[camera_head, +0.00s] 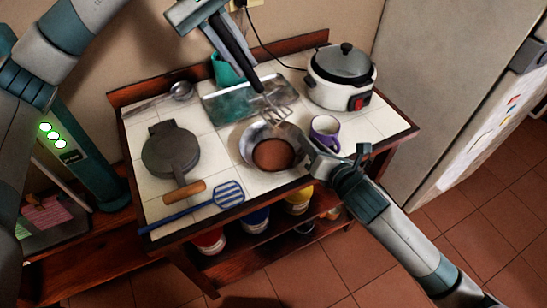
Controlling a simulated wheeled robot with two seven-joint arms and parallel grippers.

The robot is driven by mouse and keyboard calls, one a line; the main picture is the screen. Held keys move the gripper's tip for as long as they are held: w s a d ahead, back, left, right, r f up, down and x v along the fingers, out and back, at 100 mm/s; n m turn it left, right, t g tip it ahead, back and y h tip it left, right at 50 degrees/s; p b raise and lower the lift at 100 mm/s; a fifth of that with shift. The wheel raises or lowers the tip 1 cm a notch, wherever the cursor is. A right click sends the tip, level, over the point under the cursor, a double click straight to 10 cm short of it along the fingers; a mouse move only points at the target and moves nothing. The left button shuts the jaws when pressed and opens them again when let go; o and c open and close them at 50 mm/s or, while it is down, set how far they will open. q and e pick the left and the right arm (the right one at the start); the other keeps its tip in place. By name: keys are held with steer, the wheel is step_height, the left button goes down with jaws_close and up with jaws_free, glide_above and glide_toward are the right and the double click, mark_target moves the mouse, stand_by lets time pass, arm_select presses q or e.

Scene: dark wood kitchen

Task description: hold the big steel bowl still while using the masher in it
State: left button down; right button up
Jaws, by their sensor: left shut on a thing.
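The big steel bowl (247,146) stands near the front edge of the tiled table, with something brown in its bottom. My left gripper (254,85) comes down from the top and is shut on the masher (275,110). The masher's wire head is tilted over the back rim of the bowl; I cannot tell if it touches. My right gripper (308,150) is at the bowl's right rim. Its fingers are small and partly hidden, so I cannot tell whether they are open or shut on the rim.
A purple mug (325,134) stands close right of the bowl, beside my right gripper. A rice cooker (340,78) is behind it. A metal tray (222,106) and teal cup (226,70) lie behind the bowl.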

steer(key=v, duration=1)
steer(key=shift+s, duration=0.25)
arm_select(q)
steer(key=shift+s+d, duration=0.1)
arm_select(e)
steer(key=shift+s+d, duration=0.1)
